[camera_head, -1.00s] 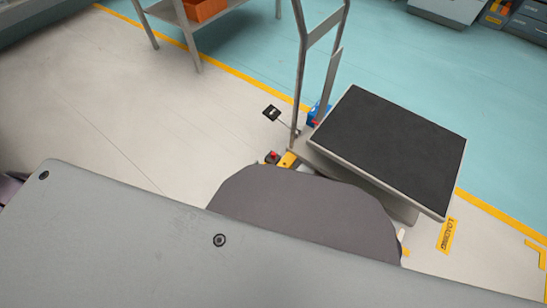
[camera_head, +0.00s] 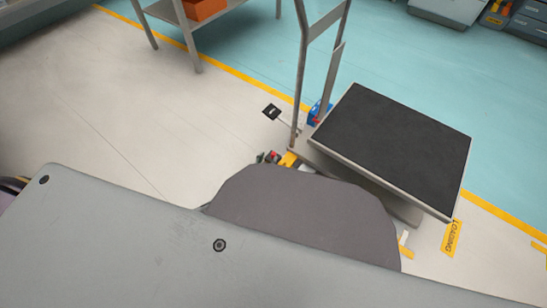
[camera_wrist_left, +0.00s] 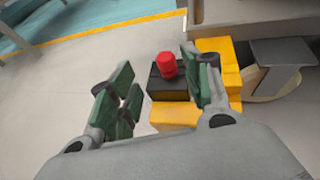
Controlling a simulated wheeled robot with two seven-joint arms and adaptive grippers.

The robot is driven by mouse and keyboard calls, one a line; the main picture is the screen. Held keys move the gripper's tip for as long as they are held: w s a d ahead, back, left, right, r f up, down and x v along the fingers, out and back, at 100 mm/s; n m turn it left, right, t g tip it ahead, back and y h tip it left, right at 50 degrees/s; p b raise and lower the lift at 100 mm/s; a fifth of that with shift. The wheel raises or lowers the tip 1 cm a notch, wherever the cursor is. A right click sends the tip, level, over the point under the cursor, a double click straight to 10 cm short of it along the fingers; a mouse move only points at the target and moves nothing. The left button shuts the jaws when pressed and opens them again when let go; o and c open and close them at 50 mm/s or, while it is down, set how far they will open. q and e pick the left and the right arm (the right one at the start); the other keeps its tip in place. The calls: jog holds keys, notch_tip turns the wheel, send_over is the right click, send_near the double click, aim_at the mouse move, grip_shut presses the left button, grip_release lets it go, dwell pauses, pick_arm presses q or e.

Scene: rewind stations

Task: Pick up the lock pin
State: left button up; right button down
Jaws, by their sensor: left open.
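A red knob (camera_wrist_left: 166,65), which looks like the head of the lock pin, stands on a dark block (camera_wrist_left: 172,85) in the left wrist view. In the head view the red knob (camera_head: 274,155) is a small spot at the foot of the cart's post. My left gripper (camera_wrist_left: 156,63) is open, its green-padded fingers to either side of the knob in the picture. I cannot tell whether they touch it. My right gripper is not in view.
Yellow parts (camera_wrist_left: 175,115) surround the dark block. A cart with a black-topped platform (camera_head: 395,145) and upright metal posts (camera_head: 301,70) stands close by on the right. A grey table (camera_head: 225,15) with an orange bin (camera_head: 203,9) stands at the back. The floor at left is clear.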

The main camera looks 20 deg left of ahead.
aim_at(273, 155)
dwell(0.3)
pick_arm(q)
jog(key=shift+d+b+x, duration=0.2)
jog(key=shift+b+x, duration=0.2)
jog(key=shift+x, duration=0.35)
jog(key=shift+d+b+x, duration=0.2)
jog(key=shift+b+x, duration=0.2)
jog(key=shift+x, duration=0.35)
jog(key=shift+b+x, duration=0.5)
jog(key=shift+x, duration=0.5)
